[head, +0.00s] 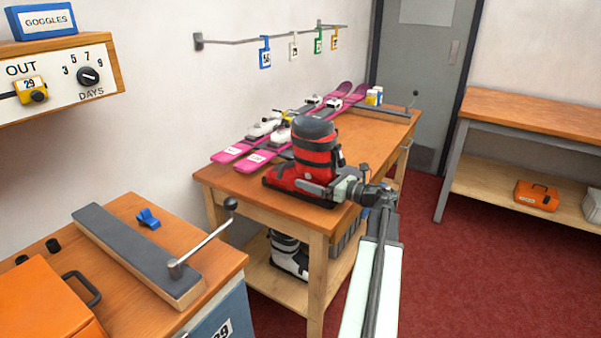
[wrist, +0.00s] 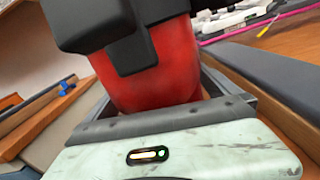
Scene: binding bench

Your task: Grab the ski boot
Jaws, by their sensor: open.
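The ski boot (head: 316,146) is red with a black cuff and stands upright on the wooden bench, near its front end. My gripper (head: 322,186) is low at the boot's right side, with a grey finger across the near side of its lower part. The far finger is hidden in the head view. In the wrist view the red shell (wrist: 160,70) fills the space in front of the palm, with the open fingers to either side. Contact with the boot cannot be told.
Pink skis (head: 240,150) with bindings lie behind the boot on the bench (head: 375,135). A white and black boot (head: 288,255) stands on the lower shelf. A nearer bench holds a grey-topped block (head: 125,245) with a crank. Red floor at right is clear.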

